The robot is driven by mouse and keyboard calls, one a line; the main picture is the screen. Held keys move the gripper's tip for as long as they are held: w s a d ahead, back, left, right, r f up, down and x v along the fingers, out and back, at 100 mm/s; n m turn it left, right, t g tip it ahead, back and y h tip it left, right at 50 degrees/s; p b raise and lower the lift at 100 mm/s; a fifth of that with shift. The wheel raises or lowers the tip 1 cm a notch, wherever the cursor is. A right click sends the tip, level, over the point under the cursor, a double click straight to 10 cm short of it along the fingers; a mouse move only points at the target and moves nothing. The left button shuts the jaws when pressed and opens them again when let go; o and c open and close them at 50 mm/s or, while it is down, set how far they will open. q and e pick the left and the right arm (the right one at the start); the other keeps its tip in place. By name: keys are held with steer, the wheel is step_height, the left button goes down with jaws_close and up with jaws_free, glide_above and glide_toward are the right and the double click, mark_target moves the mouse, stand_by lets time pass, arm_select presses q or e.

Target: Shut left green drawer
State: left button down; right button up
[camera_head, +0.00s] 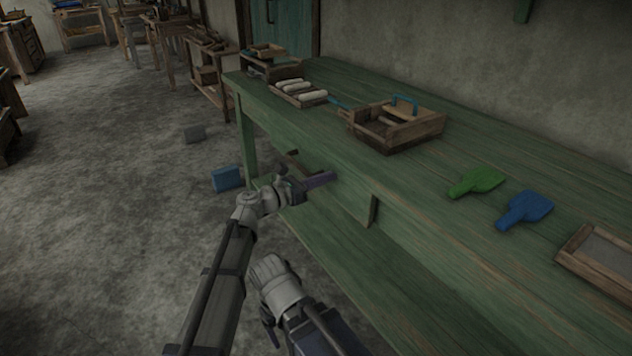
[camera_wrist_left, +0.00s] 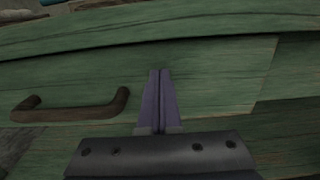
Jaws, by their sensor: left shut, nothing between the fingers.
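The left green drawer (camera_head: 346,194) is in the green workbench's front. Its wooden right edge shows, so the front stands out from the bench. In the left wrist view the drawer front (camera_wrist_left: 215,85) fills the middle, with a dark brown bar handle (camera_wrist_left: 70,112) to the left of my fingers. My left gripper (camera_head: 320,180) is shut and empty, its purple-grey fingers pointing at the drawer front, right of the handle. I cannot tell whether the fingertips touch it. Part of what seems to be my right arm shows at the bottom; its fingers are not visible.
On the bench top stand a wooden tray with a blue handle (camera_head: 400,125), a box of white rolls (camera_head: 298,93), a green brush-like tool (camera_head: 476,182), a blue one (camera_head: 525,208) and a framed tray (camera_head: 598,258). A blue box (camera_head: 227,179) lies on the floor. A lower shelf (camera_head: 335,245) runs underneath.

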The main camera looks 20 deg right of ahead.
arm_select(q)
steer(key=shift+x, duration=0.75)
arm_select(e)
steer(key=shift+w+d, duration=0.15)
steer(key=shift+d, duration=0.25)
arm_select(q)
steer(key=shift+w+d+r, duration=0.1)
